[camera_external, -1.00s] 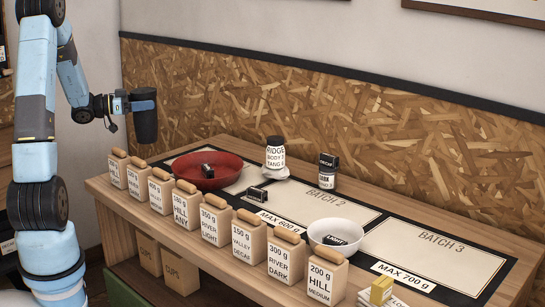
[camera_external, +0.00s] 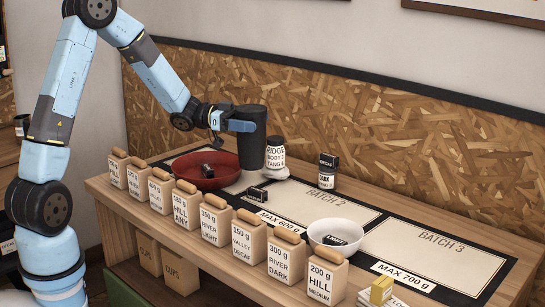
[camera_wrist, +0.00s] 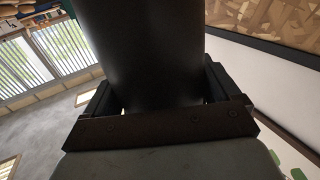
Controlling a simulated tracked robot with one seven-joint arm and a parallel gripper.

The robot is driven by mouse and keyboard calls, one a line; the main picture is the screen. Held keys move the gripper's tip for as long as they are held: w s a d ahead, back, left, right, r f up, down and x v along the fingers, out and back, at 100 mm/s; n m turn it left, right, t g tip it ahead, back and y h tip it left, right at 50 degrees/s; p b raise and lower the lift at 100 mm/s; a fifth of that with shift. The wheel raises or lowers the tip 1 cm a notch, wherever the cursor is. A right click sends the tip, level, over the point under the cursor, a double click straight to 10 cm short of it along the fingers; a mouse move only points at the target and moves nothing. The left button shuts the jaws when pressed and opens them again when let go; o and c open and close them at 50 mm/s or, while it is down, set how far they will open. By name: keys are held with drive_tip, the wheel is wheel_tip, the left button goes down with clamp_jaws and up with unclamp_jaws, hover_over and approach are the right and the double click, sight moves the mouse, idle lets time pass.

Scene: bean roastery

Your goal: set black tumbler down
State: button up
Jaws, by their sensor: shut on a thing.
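The black tumbler (camera_external: 251,148) is upright in my gripper (camera_external: 245,124), in front of the back wall in the external view. My gripper is shut around its upper part. In the picture the tumbler's lower end overlaps the area between the red bowl (camera_external: 217,181) and the white "RIDGE" canister (camera_external: 275,154). I cannot tell whether its bottom touches the table. In the wrist view the tumbler (camera_wrist: 145,50) fills the upper middle between the jaws.
A white bowl (camera_external: 336,236) stands beside the Batch 3 panel (camera_external: 430,250). A dark-lidded jar (camera_external: 328,170) stands at the back. The Batch 2 panel (camera_external: 335,204) is mostly clear.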

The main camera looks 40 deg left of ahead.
drive_tip(key=s+d+m+g+h, duration=0.1)
drive_tip(key=s+d+m+g, duration=0.15)
drive_tip(key=d, duration=0.75)
drive_tip(key=s+d+m+g, duration=0.1)
drive_tip(key=s+d+g, duration=0.15)
drive_tip(key=d, duration=0.75)
wheel_tip(320, 180, down, 10)
drive_tip(key=s, duration=0.1)
drive_tip(key=shift+r, duration=0.2)
drive_tip(key=o, duration=1.3)
